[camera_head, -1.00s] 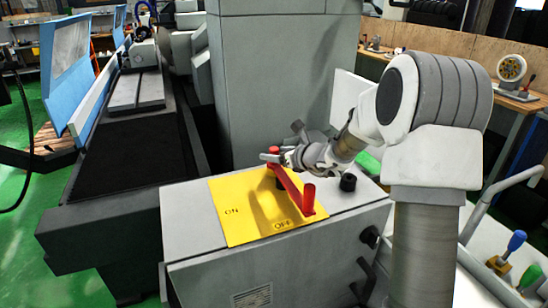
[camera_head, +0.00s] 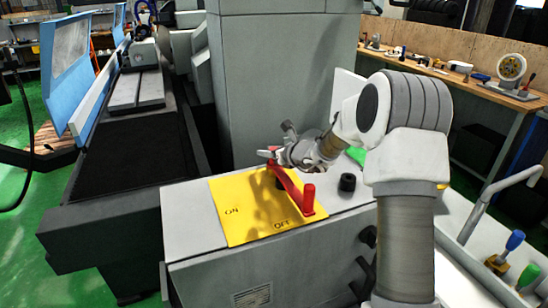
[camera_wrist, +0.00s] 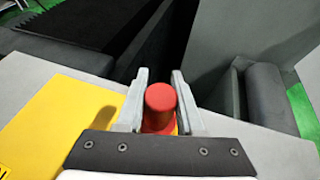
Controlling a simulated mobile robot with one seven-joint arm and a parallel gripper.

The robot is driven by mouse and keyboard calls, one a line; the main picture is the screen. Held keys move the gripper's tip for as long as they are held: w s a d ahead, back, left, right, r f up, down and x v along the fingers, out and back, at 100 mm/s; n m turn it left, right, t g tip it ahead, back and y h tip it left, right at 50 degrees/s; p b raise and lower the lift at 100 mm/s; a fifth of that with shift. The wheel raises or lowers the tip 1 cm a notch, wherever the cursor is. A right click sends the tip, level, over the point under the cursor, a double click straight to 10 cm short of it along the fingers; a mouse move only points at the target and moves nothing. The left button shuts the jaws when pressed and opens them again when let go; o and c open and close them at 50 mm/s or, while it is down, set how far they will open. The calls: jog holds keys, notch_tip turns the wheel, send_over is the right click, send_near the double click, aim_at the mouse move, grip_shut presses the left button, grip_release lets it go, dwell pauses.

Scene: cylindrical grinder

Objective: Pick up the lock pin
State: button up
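A red round-topped pin (camera_wrist: 160,100), which I take to be the lock pin, stands between the two fingers of my gripper (camera_wrist: 160,98) in the wrist view. The fingers are apart, one on each side of it, with a narrow gap visible. I cannot tell whether either finger touches it. In the head view my gripper (camera_head: 270,157) is over the far end of the red lever (camera_head: 290,188), and only a little red shows between its fingers. The lever lies across a yellow ON/OFF plate (camera_head: 235,210), with its upright knob nearer the OFF mark.
The plate is on a grey cabinet (camera_head: 190,245). A black knob (camera_head: 347,183) stands to the right of the lever. A tall grey machine column (camera_head: 280,90) rises close behind. A workbench (camera_head: 455,45) is at the back right.

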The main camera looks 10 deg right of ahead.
grip_shut()
jog(key=shift+r, duration=0.15)
